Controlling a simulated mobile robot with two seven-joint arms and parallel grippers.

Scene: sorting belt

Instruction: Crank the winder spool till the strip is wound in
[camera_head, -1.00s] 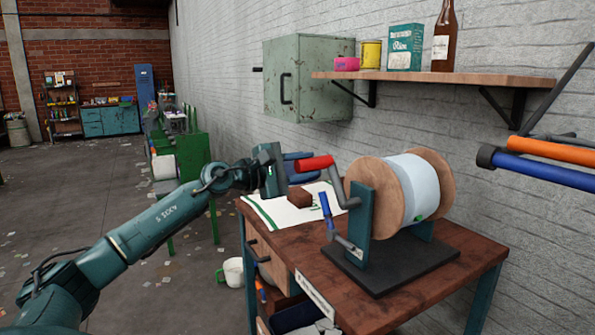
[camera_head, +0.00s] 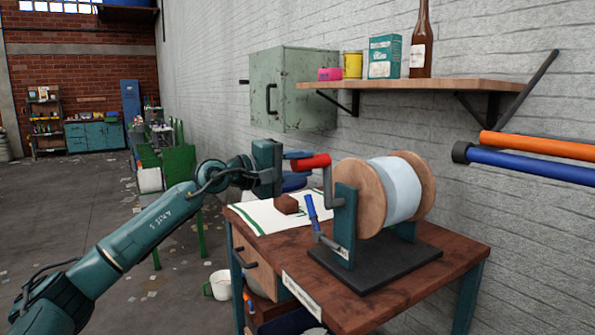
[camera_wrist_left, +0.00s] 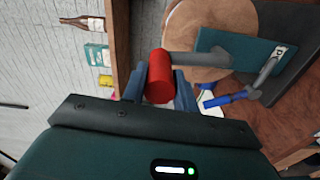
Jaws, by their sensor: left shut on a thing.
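The winder spool has two round wooden flanges (camera_head: 359,198) with a pale white band (camera_head: 403,190) wound between them. It stands on a teal bracket (camera_head: 344,225) and a black base on the bench. Its grey crank arm (camera_head: 328,188) points up and ends in a red handle (camera_head: 314,161). My left gripper (camera_head: 300,162) is shut on the red handle from the left. In the left wrist view the red handle (camera_wrist_left: 159,78) sits between the blue fingers of my left gripper (camera_wrist_left: 160,92). A blue-handled lever (camera_head: 312,208) is fixed low on the bracket. My right gripper is not in view.
A white sheet with green stripes (camera_head: 262,218) lies on the wooden bench (camera_head: 378,302) under a brown block (camera_head: 287,204). A shelf (camera_head: 420,84) and green cabinet (camera_head: 292,88) hang on the wall. Orange and blue bars (camera_head: 530,164) jut in at right.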

